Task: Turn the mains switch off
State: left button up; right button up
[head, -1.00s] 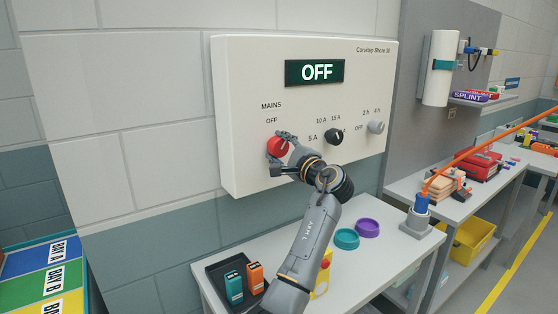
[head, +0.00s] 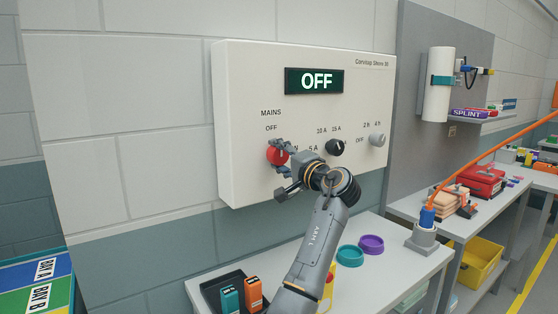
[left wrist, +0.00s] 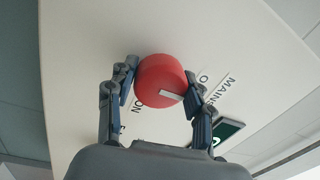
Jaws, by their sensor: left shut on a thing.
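The mains switch is a round red knob (head: 277,156) at the lower left of a white wall panel (head: 232,120), under the words MAINS and OFF. My left gripper (head: 282,163) is shut on the knob. In the left wrist view the fingers sit on either side of the red knob (left wrist: 160,72), and a pale pointer mark shows on it near the right finger. The ON label is partly hidden by the gripper. My right gripper is not in view.
A black dial (head: 334,147) and a grey dial (head: 377,140) are to the right of the knob. Below stands a bench with orange and teal devices (head: 253,293) in a black tray, teal and purple rings (head: 371,244), and a blue plug with an orange cable (head: 427,217).

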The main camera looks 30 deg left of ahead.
pick_arm(q)
jog(key=shift+r, duration=0.35)
jog(key=o, duration=1)
jog(key=shift+o, duration=0.7)
jog(key=shift+w+a+f, duration=0.1)
jog(key=shift+a+f, duration=0.05)
jog(key=shift+f, duration=0.05)
jog(key=shift+d+f, duration=0.1)
jog(key=shift+d, duration=0.1)
jog(key=v, duration=1.1)
jog(key=shift+s+d, duration=0.25)
jog(key=shift+d, duration=0.05)
